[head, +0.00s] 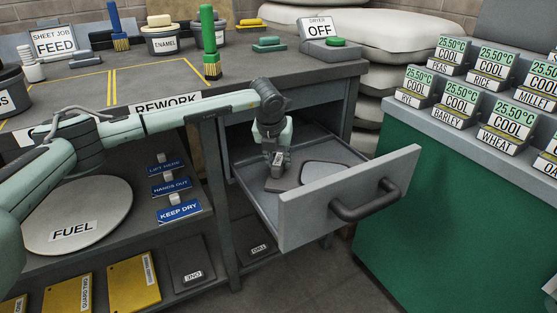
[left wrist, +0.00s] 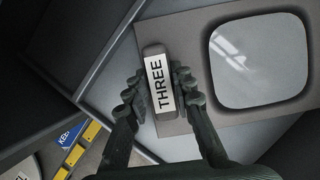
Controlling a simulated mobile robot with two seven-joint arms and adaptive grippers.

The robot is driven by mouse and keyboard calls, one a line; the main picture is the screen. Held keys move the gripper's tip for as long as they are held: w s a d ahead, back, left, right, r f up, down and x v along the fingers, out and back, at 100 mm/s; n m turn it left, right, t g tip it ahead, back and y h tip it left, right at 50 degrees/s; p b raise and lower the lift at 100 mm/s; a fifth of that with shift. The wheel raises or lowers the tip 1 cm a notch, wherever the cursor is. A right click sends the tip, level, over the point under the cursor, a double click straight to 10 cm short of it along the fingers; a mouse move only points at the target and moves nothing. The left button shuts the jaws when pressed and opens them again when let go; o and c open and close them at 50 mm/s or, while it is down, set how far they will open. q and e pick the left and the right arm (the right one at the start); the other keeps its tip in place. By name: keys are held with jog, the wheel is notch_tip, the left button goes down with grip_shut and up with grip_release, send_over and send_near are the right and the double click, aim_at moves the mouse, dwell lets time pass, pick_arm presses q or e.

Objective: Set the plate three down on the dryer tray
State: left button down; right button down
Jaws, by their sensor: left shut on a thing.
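Plate three (left wrist: 203,25) is a flat grey-brown plate with a raised handle block labelled THREE (left wrist: 158,82) and a pale rounded panel (left wrist: 260,60). My right gripper is not in view.
The drawer front with its dark handle (head: 372,200) stands out toward the right. The bench top (head: 150,85) is above left, with brushes and pots. A green cabinet (head: 440,210) with several COOL displays is right.

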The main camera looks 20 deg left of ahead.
pick_arm(q)
jog(key=shift+w, duration=0.1)
jog(key=shift+b, duration=0.3)
jog(key=c, duration=1.2)
grip_release()
jog(key=shift+o, duration=0.5)
jog(key=shift+s+f, duration=0.2)
jog(key=shift+f, duration=0.05)
jog(key=o, duration=1.1)
jog(key=shift+r, duration=0.1)
jog(key=shift+r, duration=0.1)
